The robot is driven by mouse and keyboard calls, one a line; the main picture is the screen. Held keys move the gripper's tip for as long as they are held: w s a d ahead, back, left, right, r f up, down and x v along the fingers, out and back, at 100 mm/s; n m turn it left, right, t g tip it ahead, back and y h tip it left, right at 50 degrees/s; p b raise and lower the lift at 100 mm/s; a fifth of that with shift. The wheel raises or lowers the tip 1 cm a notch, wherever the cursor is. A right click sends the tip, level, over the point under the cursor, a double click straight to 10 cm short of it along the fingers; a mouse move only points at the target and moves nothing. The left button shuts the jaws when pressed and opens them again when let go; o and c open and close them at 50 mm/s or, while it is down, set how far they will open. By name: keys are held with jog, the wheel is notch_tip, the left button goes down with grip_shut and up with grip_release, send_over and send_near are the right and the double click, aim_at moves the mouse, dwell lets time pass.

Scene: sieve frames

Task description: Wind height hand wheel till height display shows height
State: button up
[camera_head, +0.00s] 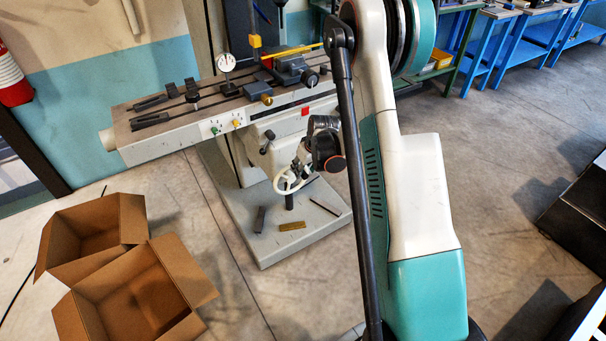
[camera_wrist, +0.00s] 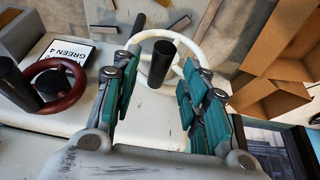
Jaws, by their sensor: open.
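A white hand wheel (camera_wrist: 156,34) with an upright black handle (camera_wrist: 162,62) is ahead of my gripper (camera_wrist: 158,82) in the wrist view. My gripper is open, with one green-padded finger to each side of the handle in the picture; I cannot tell whether either touches it. The white wheel also shows below the machine table in the head view (camera_head: 279,187), with my dark gripper beside it. A dark red hand wheel (camera_wrist: 82,82) with a black handle is at the left of the wrist view. A white plate reading "GREEN 4" (camera_wrist: 66,51) is behind it, partly cut off by the wheel.
The milling machine's table (camera_head: 146,150) carries a round dial gauge (camera_head: 226,63), a vise (camera_head: 290,67) and clamps. Loose bars (camera_head: 292,226) lie on its base. Two open cardboard boxes (camera_head: 76,290) stand on the floor at left.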

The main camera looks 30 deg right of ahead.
jog(key=shift+b+x, duration=0.3)
jog(key=shift+x, duration=0.95)
grip_shut()
jog(key=shift+d+f+m+y, duration=0.15)
jog(key=shift+d+f+y, duration=0.1)
jog(key=shift+d+y, duration=0.4)
jog(key=shift+d+f+m+y, duration=0.25)
jog(key=shift+d+y, duration=0.25)
jog(key=shift+y, duration=0.4)
jog(key=shift+d+f+m+y, duration=0.1)
jog(key=shift+d+f+y, duration=0.15)
jog(key=shift+d+y, duration=0.4)
jog(key=shift+a, duration=0.1)
grip_release()
